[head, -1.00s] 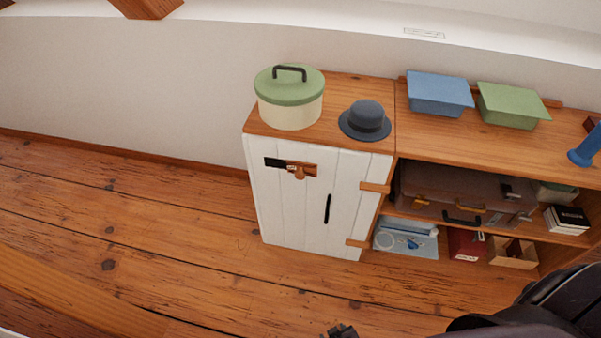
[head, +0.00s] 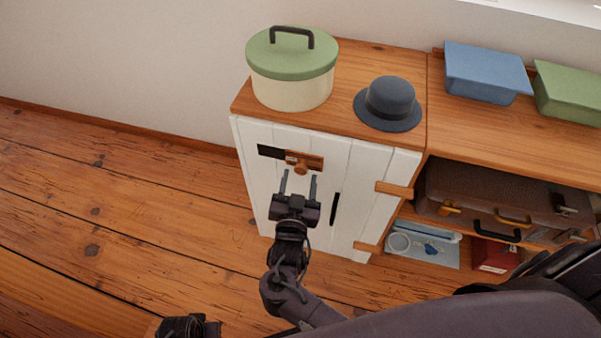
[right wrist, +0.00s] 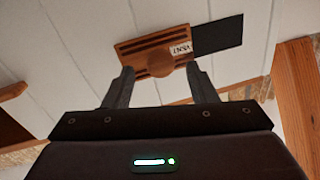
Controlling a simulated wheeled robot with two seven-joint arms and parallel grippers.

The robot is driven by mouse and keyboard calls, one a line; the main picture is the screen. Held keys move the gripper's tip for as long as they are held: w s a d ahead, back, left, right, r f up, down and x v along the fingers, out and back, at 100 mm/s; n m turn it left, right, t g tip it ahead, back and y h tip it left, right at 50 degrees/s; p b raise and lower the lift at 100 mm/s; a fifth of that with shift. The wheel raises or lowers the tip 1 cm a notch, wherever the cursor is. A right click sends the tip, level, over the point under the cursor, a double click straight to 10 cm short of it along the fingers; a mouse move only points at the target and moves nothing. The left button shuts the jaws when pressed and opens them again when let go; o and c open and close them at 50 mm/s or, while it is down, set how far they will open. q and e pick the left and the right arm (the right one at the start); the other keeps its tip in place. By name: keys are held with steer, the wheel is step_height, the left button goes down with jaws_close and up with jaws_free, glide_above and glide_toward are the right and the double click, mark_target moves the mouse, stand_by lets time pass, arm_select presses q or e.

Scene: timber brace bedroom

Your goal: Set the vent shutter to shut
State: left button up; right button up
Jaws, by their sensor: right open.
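The vent shutter (head: 308,160) is a brown wooden slider with a round knob (head: 301,167) on the upper part of the white cabinet door (head: 352,185). A black panel (head: 270,151) shows to its left, with a small white label between them. My right gripper (head: 299,180) is open, its two fingers pointing at the shutter just below the knob. In the right wrist view the shutter (right wrist: 150,48) and knob (right wrist: 160,64) show between and beyond the fingertips, with the black panel (right wrist: 218,35) on the right. A dark part of mine, seemingly the left gripper (head: 187,326), is cut off at the bottom edge.
A green-lidded cream pot (head: 292,85) and a dark hat (head: 389,105) stand on the cabinet top. Blue (head: 487,72) and green (head: 570,90) bins and a shelf with a brown suitcase (head: 480,190) are at the right. Floor at left is clear.

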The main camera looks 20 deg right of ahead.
mark_target(302, 166)
steer(key=shift+x, duration=1.25)
jaws_close()
